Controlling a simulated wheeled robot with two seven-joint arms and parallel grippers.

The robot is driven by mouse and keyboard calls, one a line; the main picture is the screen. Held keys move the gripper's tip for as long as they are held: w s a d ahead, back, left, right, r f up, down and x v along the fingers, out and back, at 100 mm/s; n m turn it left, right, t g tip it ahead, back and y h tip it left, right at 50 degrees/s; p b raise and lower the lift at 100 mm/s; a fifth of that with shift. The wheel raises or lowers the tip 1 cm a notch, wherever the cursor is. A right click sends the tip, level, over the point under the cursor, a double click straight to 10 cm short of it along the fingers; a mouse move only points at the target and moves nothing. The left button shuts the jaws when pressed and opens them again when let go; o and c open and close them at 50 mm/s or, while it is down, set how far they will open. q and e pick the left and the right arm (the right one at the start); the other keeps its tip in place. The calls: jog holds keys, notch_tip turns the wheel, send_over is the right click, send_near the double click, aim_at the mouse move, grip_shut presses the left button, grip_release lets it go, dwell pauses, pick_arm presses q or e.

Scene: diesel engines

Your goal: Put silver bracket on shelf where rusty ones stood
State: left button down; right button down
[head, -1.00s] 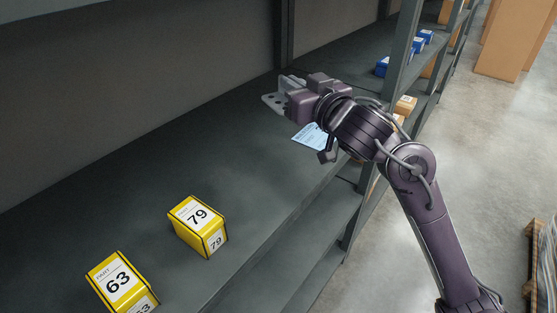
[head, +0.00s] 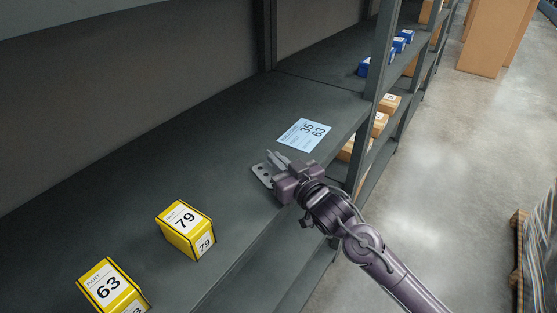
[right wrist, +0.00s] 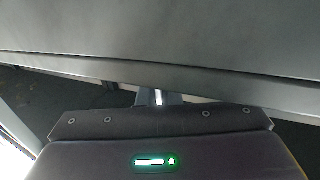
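My right gripper (head: 280,165) is shut on a silver bracket (head: 262,174), a grey plate with holes, at the front part of the grey shelf (head: 225,150). The bracket is partly hidden by the fingers. I cannot tell whether it touches the shelf or is just above it. The right wrist view shows the gripper's fingers (right wrist: 158,98) small at the middle, and the bracket cannot be made out there. No rusty brackets show. My left gripper is not in view.
A pale blue sheet (head: 304,134) printed with 35 and 63 lies on the shelf beyond the gripper. Yellow boxes marked 79 (head: 186,229) and 63 (head: 112,288) stand nearer. A shelf post (head: 382,50) rises at right. The shelf between box 79 and the bracket is clear.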

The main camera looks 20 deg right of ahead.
jog(key=shift+f, duration=0.1)
jog(key=c, duration=2)
grip_release()
jog(key=shift+f, duration=0.15)
jog(key=shift+c, duration=0.2)
jog(key=o, duration=0.4)
jog(key=shift+s+r, duration=0.1)
jog(key=shift+r, duration=0.1)
jog(key=shift+b+v, duration=1.8)
jog(key=shift+v, duration=4.15)
